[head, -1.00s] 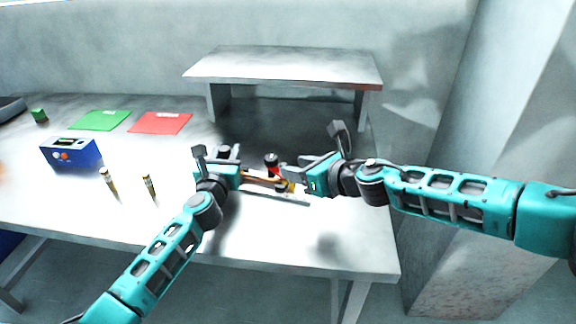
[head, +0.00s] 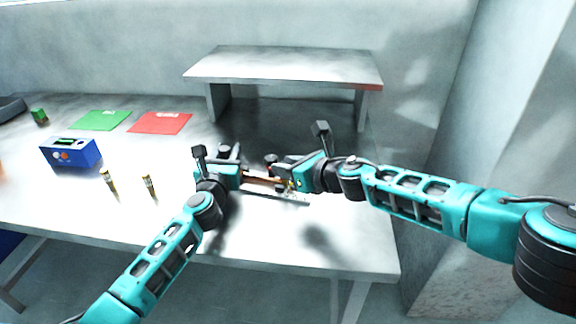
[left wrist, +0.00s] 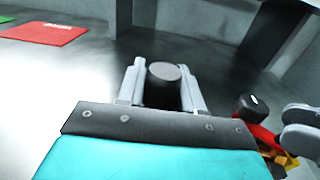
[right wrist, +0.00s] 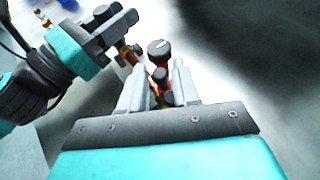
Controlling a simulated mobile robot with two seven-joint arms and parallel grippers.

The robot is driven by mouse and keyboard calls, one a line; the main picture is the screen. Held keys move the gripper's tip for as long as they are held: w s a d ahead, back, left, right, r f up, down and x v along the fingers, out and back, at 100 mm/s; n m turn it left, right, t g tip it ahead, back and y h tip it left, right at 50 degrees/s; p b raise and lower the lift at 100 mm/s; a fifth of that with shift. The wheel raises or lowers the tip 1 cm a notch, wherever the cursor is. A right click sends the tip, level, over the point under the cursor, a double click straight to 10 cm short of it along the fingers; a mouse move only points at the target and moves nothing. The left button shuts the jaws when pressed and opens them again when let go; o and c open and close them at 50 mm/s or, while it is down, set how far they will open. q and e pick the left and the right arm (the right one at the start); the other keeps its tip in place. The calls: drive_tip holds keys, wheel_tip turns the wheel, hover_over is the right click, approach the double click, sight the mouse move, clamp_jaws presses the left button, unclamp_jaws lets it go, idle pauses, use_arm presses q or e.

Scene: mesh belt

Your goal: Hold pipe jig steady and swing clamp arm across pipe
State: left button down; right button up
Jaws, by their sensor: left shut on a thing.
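The pipe jig's grey base (head: 285,197) lies on the table between my grippers, with a copper-coloured pipe (head: 262,181) along it. My left gripper (head: 233,153) is shut on the jig's black post (left wrist: 164,78), which stands between its fingers in the left wrist view. The clamp has a black knob (head: 271,159) and red and yellow parts; its knob also shows in the left wrist view (left wrist: 252,105). My right gripper (head: 280,170) is open at the clamp. In the right wrist view, the black-topped clamp knob (right wrist: 159,50) shows between and beyond its spread fingers. Contact there is unclear.
A raised grey shelf (head: 285,68) stands behind the jig. To the left are two brass-coloured pieces (head: 149,187), a blue box (head: 70,153), a red mat (head: 160,122), a green mat (head: 100,120) and a green block (head: 39,115). The table's front middle is clear.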

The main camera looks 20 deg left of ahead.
clamp_jaws()
drive_tip(key=shift+s+a+r+m+t+h, duration=0.1)
drive_tip(key=shift+s+a+m+t+h, duration=0.2)
drive_tip(key=shift+m+t, duration=0.3)
drive_tip(key=shift+s+a+m+t+h, duration=0.2)
drive_tip(key=shift+s+m+t+h, duration=0.1)
drive_tip(key=shift+m+t, duration=0.25)
drive_tip(key=shift+s+a+m+t+h, duration=0.25)
drive_tip(key=shift+m+t+h, duration=0.2)
drive_tip(key=shift+m+t, duration=0.15)
drive_tip(key=shift+s+a+m+t+h, duration=0.2)
drive_tip(key=shift+m+t+h, duration=0.25)
drive_tip(key=shift+m, duration=0.1)
drive_tip(key=shift+s+a+m+t+h, duration=0.2)
drive_tip(key=shift+m+t+h, duration=0.2)
drive_tip(key=shift+m+h, duration=0.15)
drive_tip(key=shift+s+a+m+t+h, duration=0.1)
drive_tip(key=shift+a+m+t+h, duration=0.05)
drive_tip(key=shift+m+t+h, duration=0.35)
drive_tip(key=shift+s+a+m+t+h, duration=0.1)
drive_tip(key=shift+a+m+t+h, duration=0.2)
drive_tip(key=shift+a+m+h, duration=0.45)
use_arm(q)
drive_tip(key=shift+f, duration=0.1)
use_arm(e)
drive_tip(key=shift+d+h, duration=0.2)
drive_tip(key=shift+h, duration=0.1)
drive_tip(key=shift+d+m, duration=0.1)
drive_tip(key=shift+m, duration=0.3)
